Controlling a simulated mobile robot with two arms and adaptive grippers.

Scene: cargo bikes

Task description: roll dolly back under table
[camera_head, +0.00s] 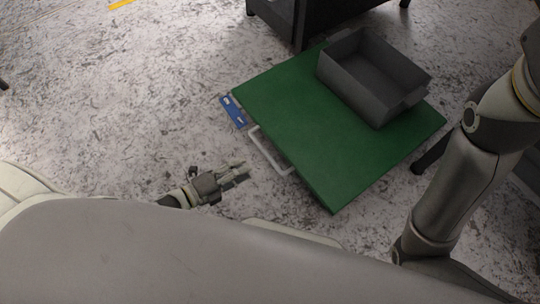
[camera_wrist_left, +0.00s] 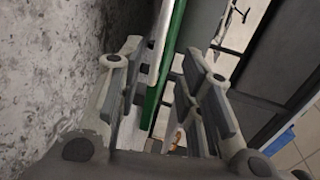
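The dolly (camera_head: 285,125) has a flat green top and a pale bar handle (camera_head: 268,155) on its near left edge. A grey open bin (camera_head: 350,85) sits on its far right part. A dark table (camera_head: 300,18) stands behind it at the top. My left gripper (camera_head: 241,174) is just left of and below the handle, seemingly apart from it. In the left wrist view my left gripper (camera_wrist_left: 165,85) is open, with the pale handle (camera_wrist_left: 160,45) and the green dolly edge (camera_wrist_left: 172,50) showing beyond and between its fingers. My right gripper is out of sight.
A blue label (camera_head: 233,111) is at the dolly's left corner. A dark leg (camera_head: 432,153) stands at its right side, near my right arm. The speckled grey floor left of the dolly is clear. A yellow line (camera_head: 120,4) is at the top left.

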